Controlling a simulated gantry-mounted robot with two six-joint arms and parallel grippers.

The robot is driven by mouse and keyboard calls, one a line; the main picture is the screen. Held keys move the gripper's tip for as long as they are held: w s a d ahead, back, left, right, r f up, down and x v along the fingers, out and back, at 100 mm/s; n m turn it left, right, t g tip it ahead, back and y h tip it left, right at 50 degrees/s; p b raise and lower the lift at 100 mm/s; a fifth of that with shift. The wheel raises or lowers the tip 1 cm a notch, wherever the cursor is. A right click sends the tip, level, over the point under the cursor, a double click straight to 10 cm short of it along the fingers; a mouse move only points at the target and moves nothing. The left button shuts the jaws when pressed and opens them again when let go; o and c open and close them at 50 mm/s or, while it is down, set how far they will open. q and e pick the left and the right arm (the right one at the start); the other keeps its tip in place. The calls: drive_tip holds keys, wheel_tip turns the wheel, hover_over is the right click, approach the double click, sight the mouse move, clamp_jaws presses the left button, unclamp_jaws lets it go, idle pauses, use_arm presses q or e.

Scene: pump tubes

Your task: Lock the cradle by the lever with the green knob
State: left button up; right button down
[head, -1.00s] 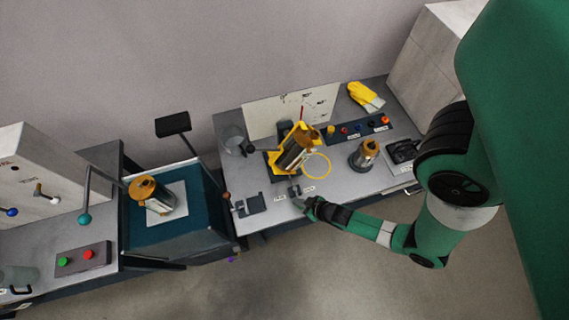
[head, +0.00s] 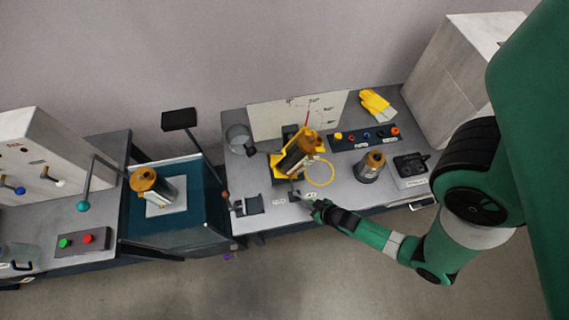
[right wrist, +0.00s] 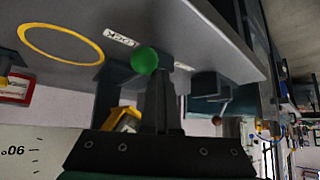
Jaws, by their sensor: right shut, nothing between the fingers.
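The yellow cradle (head: 279,166) stands on the grey bench and holds a tilted grey canister with an orange-brown top (head: 299,157). The green knob (right wrist: 145,61) shows in the right wrist view, right at the tips of my right gripper (right wrist: 160,75). I cannot tell whether they touch. The lever's arm is mostly hidden behind the fingers. In the head view my right gripper (head: 311,204) is at the bench's front edge, just in front of the cradle. Its fingers are shut and empty. A white LOCK label (right wrist: 122,39) lies beside the knob. My left gripper is not in view.
A yellow ring (head: 320,173) lies right of the cradle. Another canister (head: 370,167) stands further right, near a dark panel of coloured buttons (head: 364,138). A glass jar (head: 238,138) stands left. A blue-topped stand (head: 195,200) with a canister is at left.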

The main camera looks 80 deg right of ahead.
drive_tip(key=shift+s+f, duration=0.15)
idle(0.4)
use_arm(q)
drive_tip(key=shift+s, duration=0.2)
use_arm(e)
drive_tip(key=shift+w+d+f, duration=0.1)
drive_tip(key=shift+w, duration=0.1)
